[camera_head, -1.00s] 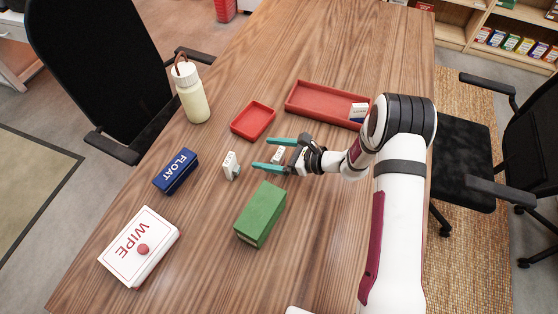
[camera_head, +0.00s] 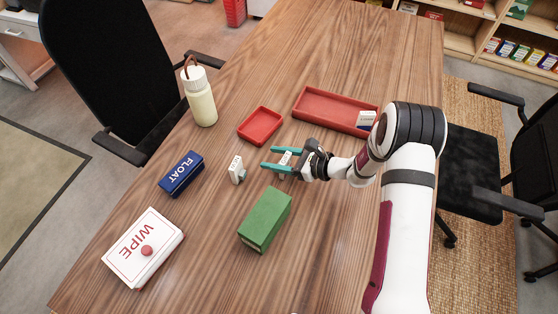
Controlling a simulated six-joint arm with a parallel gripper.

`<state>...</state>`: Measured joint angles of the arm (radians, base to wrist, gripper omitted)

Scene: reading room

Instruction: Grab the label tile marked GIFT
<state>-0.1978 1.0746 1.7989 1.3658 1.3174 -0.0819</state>
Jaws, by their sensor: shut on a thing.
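My gripper (camera_head: 277,158) has teal fingers and is shut on a small white label tile (camera_head: 286,158) between them, low over the table. The lettering on this tile is too small to read. Another white tile (camera_head: 236,166) stands on the table just left of my fingertips, apart from them; its marking is also too small to read. A third white and blue tile (camera_head: 366,118) is at the right end of the long red tray (camera_head: 325,112). I cannot tell which tile is marked GIFT.
A small red tray (camera_head: 260,126) lies behind my gripper. A green block (camera_head: 265,219) is in front of it. A blue FLOAT box (camera_head: 182,175), a white WIPE box (camera_head: 143,248) and a cream bottle (camera_head: 201,98) stand to the left. The table's far part is clear.

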